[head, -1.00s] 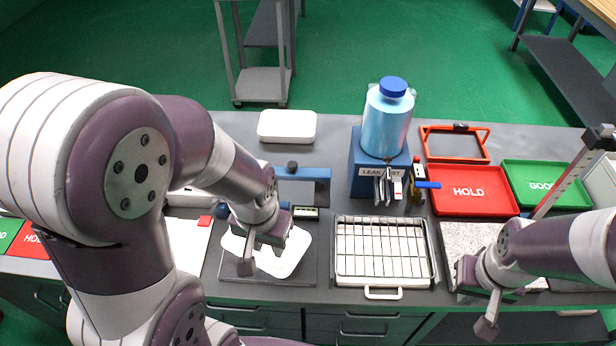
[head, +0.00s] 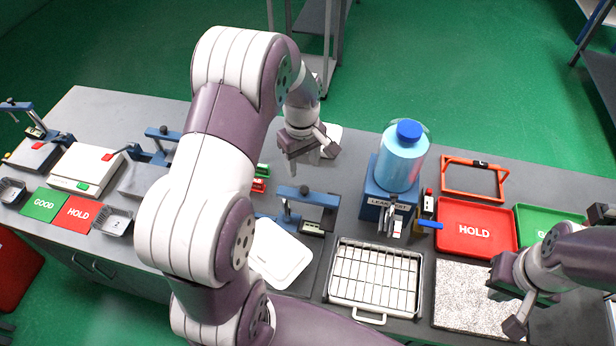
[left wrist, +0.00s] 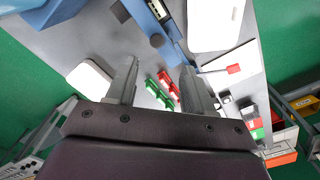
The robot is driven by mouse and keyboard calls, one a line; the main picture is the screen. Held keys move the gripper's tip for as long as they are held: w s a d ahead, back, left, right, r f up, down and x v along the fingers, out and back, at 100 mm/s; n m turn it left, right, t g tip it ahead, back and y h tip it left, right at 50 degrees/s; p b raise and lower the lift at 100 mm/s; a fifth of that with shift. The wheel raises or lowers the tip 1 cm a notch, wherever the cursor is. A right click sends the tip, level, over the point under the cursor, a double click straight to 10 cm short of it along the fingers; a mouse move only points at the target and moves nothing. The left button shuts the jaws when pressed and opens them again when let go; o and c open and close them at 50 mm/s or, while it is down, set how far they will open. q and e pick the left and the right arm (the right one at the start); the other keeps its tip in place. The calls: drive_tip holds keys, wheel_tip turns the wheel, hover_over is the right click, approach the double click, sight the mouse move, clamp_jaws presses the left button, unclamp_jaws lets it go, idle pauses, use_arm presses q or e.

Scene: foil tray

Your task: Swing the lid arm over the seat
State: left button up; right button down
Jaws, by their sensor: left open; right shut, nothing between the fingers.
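A blue arm with a dark knob (head: 306,196), likely the lid arm, stands at the back of a dark base in the head view. A white rounded plate (head: 281,254) lies on that base in front of the arm; I cannot tell whether the seat is under it. My left gripper (head: 312,160) is open and empty, raised beyond the blue arm. In the left wrist view its fingers (left wrist: 160,90) are apart, with small red and green blocks (left wrist: 166,90) below. My right gripper (head: 515,312) is shut and empty over a speckled mat (head: 470,296) at right.
A wire rack tray (head: 376,320) stands right of the base. Behind it is a blue stand with a bottle (head: 402,160). A red HOLD tray (head: 476,228) is at right. A white box with a red tab (head: 85,168) and other blue-armed fixtures (head: 163,133) stand at left.

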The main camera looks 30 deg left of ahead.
use_arm(q)
drive_tip(key=p, duration=0.2)
hover_over(304, 189)
drive_tip(key=s, duration=0.2)
wheel_tip(304, 189, down, 4)
drive_tip(key=w+f, duration=0.2)
drive_tip(key=f, duration=0.1)
drive_tip(key=f+p, duration=0.1)
drive_tip(key=f, duration=0.1)
drive_tip(key=shift+w+d+f, duration=0.2)
drive_tip(key=shift+w+f, duration=0.05)
drive_tip(key=shift+w, duration=0.15)
drive_tip(key=shift+s+f, duration=0.1)
drive_tip(key=shift+f, duration=0.2)
drive_tip(key=shift+s+a, duration=0.25)
drive_tip(key=shift+s, duration=0.35)
drive_tip(key=shift+w+d, duration=0.15)
drive_tip(key=shift+w, duration=0.2)
clamp_jaws()
use_arm(e)
drive_tip(key=r, duration=0.3)
drive_tip(key=shift+w+r, duration=0.25)
